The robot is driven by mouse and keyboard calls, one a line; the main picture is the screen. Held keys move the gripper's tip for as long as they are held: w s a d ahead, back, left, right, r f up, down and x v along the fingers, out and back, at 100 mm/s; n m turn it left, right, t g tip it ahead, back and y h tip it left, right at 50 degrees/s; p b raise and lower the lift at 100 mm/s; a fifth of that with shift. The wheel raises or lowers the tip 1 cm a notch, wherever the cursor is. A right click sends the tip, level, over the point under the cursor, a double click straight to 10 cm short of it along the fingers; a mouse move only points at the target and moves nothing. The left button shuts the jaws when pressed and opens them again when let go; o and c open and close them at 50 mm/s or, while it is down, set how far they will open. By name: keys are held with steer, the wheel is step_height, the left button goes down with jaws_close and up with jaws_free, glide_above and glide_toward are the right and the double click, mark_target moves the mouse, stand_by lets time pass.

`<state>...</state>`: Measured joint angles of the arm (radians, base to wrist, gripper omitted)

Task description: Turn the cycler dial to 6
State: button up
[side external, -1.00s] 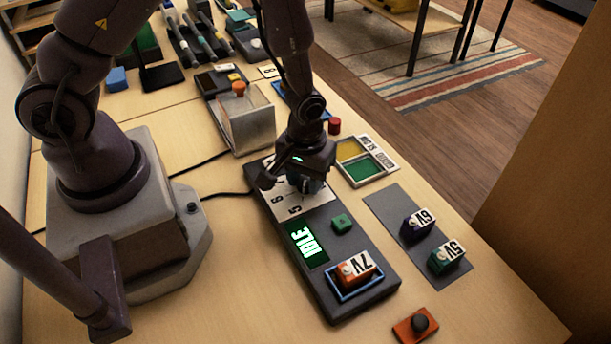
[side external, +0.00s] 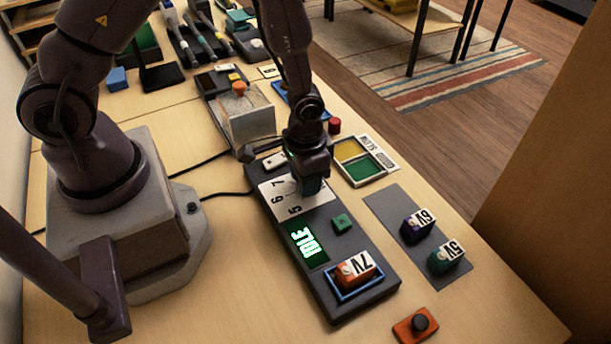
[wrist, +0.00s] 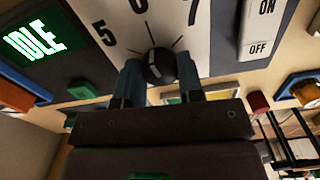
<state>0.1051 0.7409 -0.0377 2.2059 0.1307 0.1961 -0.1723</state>
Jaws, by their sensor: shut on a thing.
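The cycler dial is a dark round knob (wrist: 160,66) on a white plate (wrist: 172,20) marked 5, 6 and 7. In the wrist view my gripper (wrist: 158,78) is shut on the knob, one finger on each side. Printed tick lines fan out from the knob toward the numbers. In the side view my gripper (side external: 311,186) is down over the plate (side external: 283,203) and hides the knob. The cycler (side external: 350,312) display (side external: 307,244) reads IDLE.
An ON/OFF switch (wrist: 260,28) sits beside the dial plate. A green button (side external: 341,223) and an orange 7V block (side external: 356,269) in a blue frame are on the cycler. The 6V (side external: 418,224) and 5V (side external: 446,257) blocks stand on a grey mat. A sorting tray (side external: 364,164) lies behind.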

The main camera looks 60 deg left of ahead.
steer(key=shift+m, duration=0.8)
steer(key=o, duration=0.9)
steer(key=shift+r, duration=0.15)
step_height(320, 180, up, 13)
steer(key=shift+f, duration=0.15)
